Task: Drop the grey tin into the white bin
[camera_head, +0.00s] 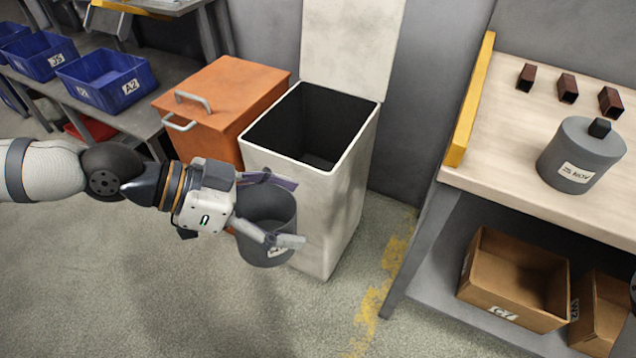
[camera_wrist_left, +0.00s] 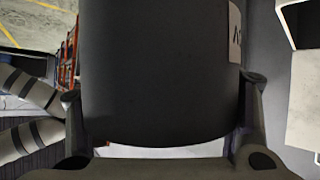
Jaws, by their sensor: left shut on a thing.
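My left gripper (camera_head: 272,212) is shut on a grey tin (camera_head: 266,222), with a finger on either side of it. The tin is open at the top, roughly upright and carries a white label. In the left wrist view the tin (camera_wrist_left: 160,75) fills the middle, between the fingertips (camera_wrist_left: 160,92). The white bin (camera_head: 340,205) stands on the floor just behind and to the right of the tin. Its lid (camera_head: 350,45) is raised and its dark inside shows. The tin is in front of the bin's near left side, not over the opening. My right gripper is not in view.
An orange bin (camera_head: 225,95) with a handle stands left of the white bin. A workbench (camera_head: 490,150) at the right holds another grey tin (camera_head: 580,160) with a black knob and several brown tube pieces. Cardboard boxes (camera_head: 515,280) sit on its lower shelf. Blue crates (camera_head: 105,80) are at the left.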

